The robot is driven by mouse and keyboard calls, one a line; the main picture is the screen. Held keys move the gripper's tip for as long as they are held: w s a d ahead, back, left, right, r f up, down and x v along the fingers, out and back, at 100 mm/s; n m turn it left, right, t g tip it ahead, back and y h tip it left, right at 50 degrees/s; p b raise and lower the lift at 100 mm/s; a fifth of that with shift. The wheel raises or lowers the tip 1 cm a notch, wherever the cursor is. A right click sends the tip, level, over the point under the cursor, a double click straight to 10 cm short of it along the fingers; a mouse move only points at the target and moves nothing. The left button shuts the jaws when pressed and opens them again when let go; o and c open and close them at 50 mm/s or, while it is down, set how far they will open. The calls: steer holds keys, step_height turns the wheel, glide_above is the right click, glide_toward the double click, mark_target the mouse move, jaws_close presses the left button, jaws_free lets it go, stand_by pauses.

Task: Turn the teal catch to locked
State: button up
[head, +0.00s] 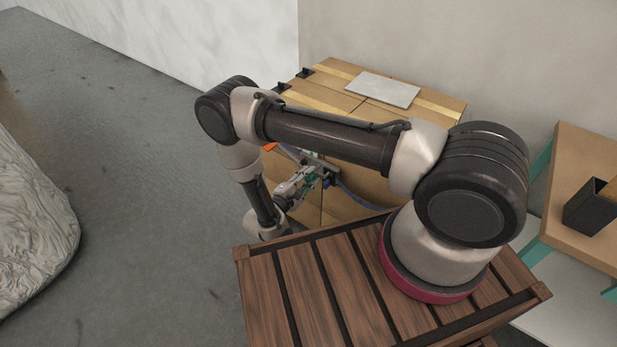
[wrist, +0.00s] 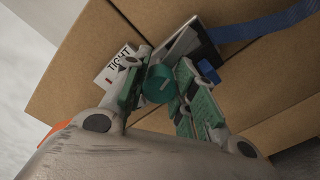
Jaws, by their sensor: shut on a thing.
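The teal catch (wrist: 159,84) shows in the wrist view as a round teal knob between my gripper's fingertips. My gripper (wrist: 157,92) is shut on it, with one green-padded finger on each side. A white label reading "TIGHT" (wrist: 119,63) lies beside the catch, partly covered by the left finger. A grey metal plate (wrist: 190,45) sits behind the catch. In the head view my gripper (head: 308,183) is at the side of the cardboard box, and the catch is too small to make out there. The catch's exact turn angle cannot be told.
A blue strap (wrist: 265,25) runs from the metal plate across the cardboard box (wrist: 85,85). A flat grey slab (head: 383,89) lies on the box top. A wooden table with a dark holder (head: 588,208) stands at the right. Open floor (head: 130,180) lies at the left.

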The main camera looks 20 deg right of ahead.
steer(key=shift+m, duration=1.2)
steer(key=o, duration=1)
steer(key=shift+o, duration=0.2)
steer(key=v, duration=1.2)
